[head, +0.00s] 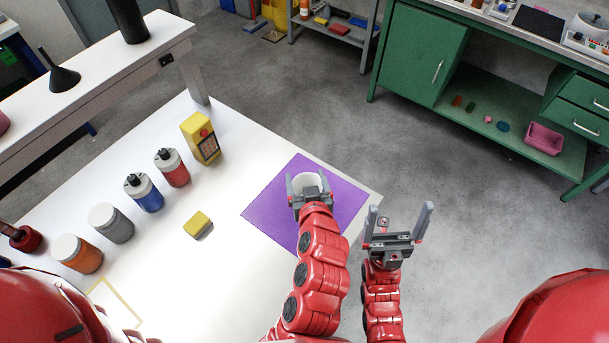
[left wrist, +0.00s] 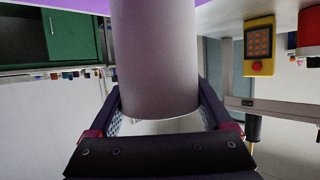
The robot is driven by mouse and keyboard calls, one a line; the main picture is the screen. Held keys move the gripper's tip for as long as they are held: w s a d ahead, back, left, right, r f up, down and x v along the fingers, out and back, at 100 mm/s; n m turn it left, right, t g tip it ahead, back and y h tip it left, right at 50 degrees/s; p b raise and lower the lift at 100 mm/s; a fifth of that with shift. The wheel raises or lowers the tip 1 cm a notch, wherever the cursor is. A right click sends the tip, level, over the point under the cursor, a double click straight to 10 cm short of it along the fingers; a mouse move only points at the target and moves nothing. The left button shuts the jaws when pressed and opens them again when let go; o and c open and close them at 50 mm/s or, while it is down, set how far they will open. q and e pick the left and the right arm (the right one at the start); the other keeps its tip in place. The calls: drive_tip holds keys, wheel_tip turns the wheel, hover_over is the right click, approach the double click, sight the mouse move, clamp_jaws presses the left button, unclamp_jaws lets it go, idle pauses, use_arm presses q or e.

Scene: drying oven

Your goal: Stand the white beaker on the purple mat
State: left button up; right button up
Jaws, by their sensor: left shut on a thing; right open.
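The white beaker (head: 308,182) is between the fingers of my left gripper (head: 309,184), which is shut on it, over the middle of the purple mat (head: 267,209). The beaker also fills the upper middle of the left wrist view (left wrist: 155,60), where it looks upright relative to the mat (left wrist: 60,5), a strip at the top edge. Its far end runs out of that view, so I cannot tell whether it touches the mat. My left arm hides part of the mat. My right gripper (head: 398,225) is open and empty, to the right of the mat, beyond the table edge.
On the white table (head: 185,265), a yellow keypad device (head: 201,138), several capped bottles (head: 148,194) and a yellow block (head: 198,224) stand left of the mat. A white bench (head: 105,75) is at upper left. A green cabinet (head: 425,55) is at right, across open floor.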

sight(306, 184)
use_arm(q)
drive_tip(key=shift+w+a, duration=0.1)
drive_tip(key=shift+w, duration=0.8)
drive_tip(key=shift+w+a+p, duration=0.1)
drive_tip(key=shift+w+p, duration=0.2)
drive_tip(key=shift+w, duration=0.05)
wheel_tip(306, 184, down, 3)
drive_tip(key=shift+r+p, duration=0.15)
drive_tip(key=shift+p, duration=0.3)
drive_tip(key=shift+f, duration=0.5)
drive_tip(key=shift+f, duration=0.1)
drive_tip(key=o, duration=1.3)
drive_tip(key=shift+c, duration=0.2)
drive_tip(key=shift+s, duration=0.1)
